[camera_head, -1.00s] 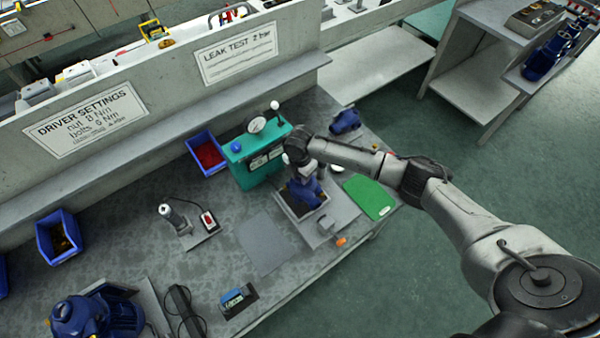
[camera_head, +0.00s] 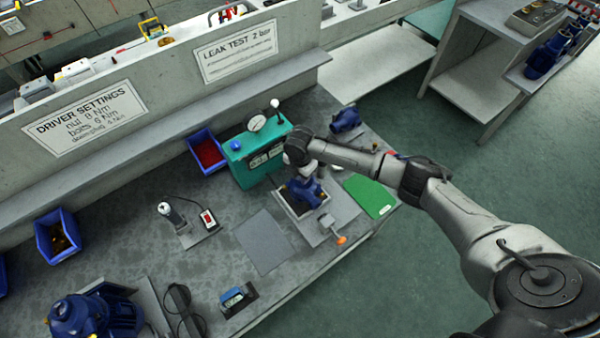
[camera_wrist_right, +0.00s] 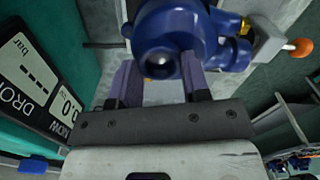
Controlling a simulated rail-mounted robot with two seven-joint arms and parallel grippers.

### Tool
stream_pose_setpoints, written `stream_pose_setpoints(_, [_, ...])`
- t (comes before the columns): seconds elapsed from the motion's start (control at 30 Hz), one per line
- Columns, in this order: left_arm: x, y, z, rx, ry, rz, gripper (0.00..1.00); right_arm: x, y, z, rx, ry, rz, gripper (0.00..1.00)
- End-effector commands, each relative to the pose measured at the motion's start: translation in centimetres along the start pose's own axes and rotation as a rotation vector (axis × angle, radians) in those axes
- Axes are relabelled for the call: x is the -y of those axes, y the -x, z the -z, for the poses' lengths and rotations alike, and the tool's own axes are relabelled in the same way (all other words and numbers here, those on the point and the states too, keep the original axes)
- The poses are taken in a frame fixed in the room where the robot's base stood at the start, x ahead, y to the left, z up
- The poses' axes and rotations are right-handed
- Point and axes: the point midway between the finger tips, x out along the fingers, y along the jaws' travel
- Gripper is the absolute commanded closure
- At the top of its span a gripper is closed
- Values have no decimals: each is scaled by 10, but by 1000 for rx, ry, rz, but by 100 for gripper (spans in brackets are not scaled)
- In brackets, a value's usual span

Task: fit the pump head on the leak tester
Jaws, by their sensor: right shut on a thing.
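The blue pump head (camera_head: 306,192) is at the dark-topped plate of the leak tester, in front of its teal box (camera_head: 256,161) with dial gauge. I cannot tell whether it is fully seated. My right gripper (camera_wrist_right: 160,72) is shut on the pump head, which also shows in the right wrist view (camera_wrist_right: 176,35), with a finger on each side of its round end. In the head view my right wrist partly hides the gripper and the pump head's back. The tester's orange-tipped lever (camera_head: 341,239) stands at the front right. My left gripper is out of view.
A green mat (camera_head: 370,196) lies to the right and another blue pump part (camera_head: 345,120) behind it. A grey mat (camera_head: 262,242) lies to the left. A red-filled blue bin (camera_head: 207,152) stands beside the tester. The bench's front edge is close.

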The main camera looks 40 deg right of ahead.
Motion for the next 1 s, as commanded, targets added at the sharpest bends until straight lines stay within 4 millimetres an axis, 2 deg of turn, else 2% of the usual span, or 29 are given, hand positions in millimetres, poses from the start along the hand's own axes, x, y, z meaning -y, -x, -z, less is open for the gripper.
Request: stream_pose_setpoints(1.0, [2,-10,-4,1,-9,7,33,0,-20,0,0,0,-1,87])
